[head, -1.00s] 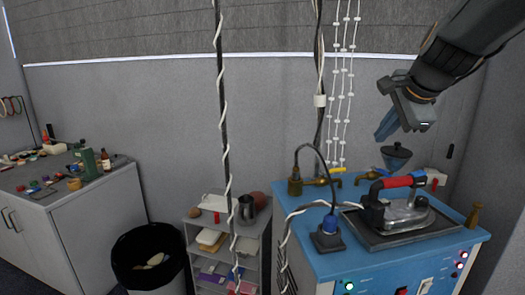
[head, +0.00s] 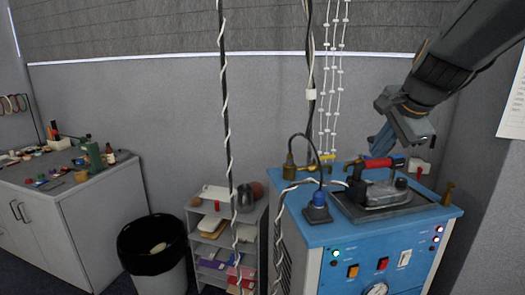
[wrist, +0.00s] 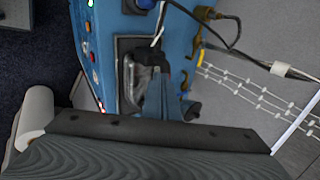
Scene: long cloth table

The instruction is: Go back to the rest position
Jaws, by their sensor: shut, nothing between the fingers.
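My gripper (head: 379,142) is shut and empty, its blue-grey fingers pointing down. In the head view it hangs just above the red handle of the iron (head: 385,194); I cannot tell the exact gap. The iron sits on a dark plate on top of the blue machine (head: 336,236). In the wrist view the shut fingers (wrist: 166,103) cover part of the iron (wrist: 139,75) on its plate.
A black bin (head: 150,233) and a grey shelf unit (head: 197,228) stand left of the machine. A cabinet (head: 105,221) with small items is at far left. White-wrapped cables (head: 226,120) hang from above. Brass taps and a cord are on the machine.

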